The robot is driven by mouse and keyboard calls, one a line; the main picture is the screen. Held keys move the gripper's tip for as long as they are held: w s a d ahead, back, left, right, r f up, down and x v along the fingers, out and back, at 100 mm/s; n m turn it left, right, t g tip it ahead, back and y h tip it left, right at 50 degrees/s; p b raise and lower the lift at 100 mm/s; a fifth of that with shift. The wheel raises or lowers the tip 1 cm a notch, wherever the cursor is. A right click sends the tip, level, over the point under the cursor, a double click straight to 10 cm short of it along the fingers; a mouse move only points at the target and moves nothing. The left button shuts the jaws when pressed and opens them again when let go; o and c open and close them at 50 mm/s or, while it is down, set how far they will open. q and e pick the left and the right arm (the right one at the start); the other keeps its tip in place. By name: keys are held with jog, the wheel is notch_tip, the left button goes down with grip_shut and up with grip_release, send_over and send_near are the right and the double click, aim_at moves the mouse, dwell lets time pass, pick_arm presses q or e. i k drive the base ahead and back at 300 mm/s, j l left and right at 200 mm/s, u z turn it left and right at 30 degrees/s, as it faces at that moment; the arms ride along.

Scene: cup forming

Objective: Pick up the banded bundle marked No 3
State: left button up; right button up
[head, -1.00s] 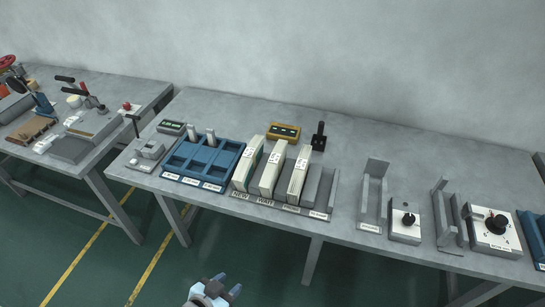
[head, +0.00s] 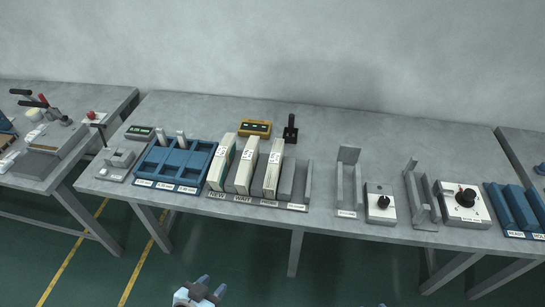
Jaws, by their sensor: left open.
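Three upright white bundles stand side by side in a grey rack (head: 287,203) on the long table: a left one (head: 221,164), a middle one (head: 246,166) and a right one (head: 272,170). The rack's front labels begin with NEW and WAIT on the left; the rightmost slot holds no bundle. Each bundle has dark marks on its top end, too small to read, so I cannot tell which is No 3. My left gripper (head: 211,286) is open and empty at the bottom edge, in front of and below the table. My right gripper is not clearly in view.
A blue tray (head: 176,166) with two pale cylinders is left of the rack. A yellow device (head: 256,128) and a black-handled tool (head: 290,129) stand behind it. Grey brackets (head: 348,181) and knob boxes (head: 380,203) are on the right. The back of the table is fairly clear.

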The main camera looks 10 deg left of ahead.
aim_at(275, 159)
jog(key=i+j+u, duration=0.1)
jog(key=u, duration=0.25)
jog(key=i+j+u, duration=0.1)
jog(key=j+u, duration=0.25)
jog(key=i+u, duration=0.1)
jog(key=u, duration=0.25)
